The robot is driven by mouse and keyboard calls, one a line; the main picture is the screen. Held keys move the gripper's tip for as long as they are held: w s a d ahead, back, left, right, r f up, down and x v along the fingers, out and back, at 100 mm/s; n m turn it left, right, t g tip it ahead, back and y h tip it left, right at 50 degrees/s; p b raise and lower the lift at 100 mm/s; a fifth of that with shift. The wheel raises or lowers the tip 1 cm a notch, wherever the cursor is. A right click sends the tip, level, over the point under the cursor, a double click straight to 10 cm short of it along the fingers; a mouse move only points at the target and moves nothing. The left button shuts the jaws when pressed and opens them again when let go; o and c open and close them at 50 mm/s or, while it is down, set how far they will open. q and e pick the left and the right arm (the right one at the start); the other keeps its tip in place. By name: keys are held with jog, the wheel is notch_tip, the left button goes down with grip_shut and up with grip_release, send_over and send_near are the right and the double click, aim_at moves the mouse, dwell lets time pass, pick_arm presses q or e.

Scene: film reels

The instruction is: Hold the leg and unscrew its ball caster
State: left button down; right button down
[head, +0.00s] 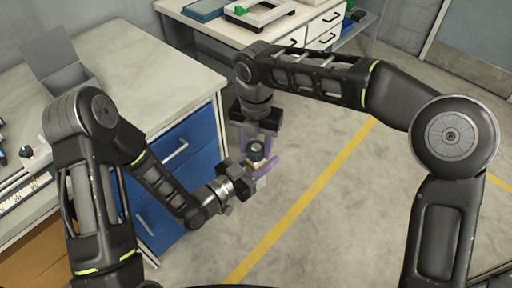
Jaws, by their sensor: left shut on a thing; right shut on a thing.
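Both grippers meet in mid-air over the floor, beside the blue-fronted workbench. A small dark rounded piece, apparently the ball caster (256,147), shows between the purple fingers. Below it is a tan and pale piece, apparently the leg (260,184), mostly hidden by the fingers. My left gripper (258,171) comes in from the left and is shut on the leg. My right gripper (260,143) reaches down from above and is shut at the dark end, apparently on the ball caster. Whether the two parts are joined is too small to tell.
A workbench (170,82) with blue drawers stands at the left, with an open grey box (62,75) and a white-and-dark tool on it. A second bench (228,30) with white drawers stands at the back. The grey floor (330,220) with a yellow line is clear.

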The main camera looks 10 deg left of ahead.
aim_at(256, 147)
jog(key=shift+r, duration=0.15)
jog(key=shift+r, duration=2)
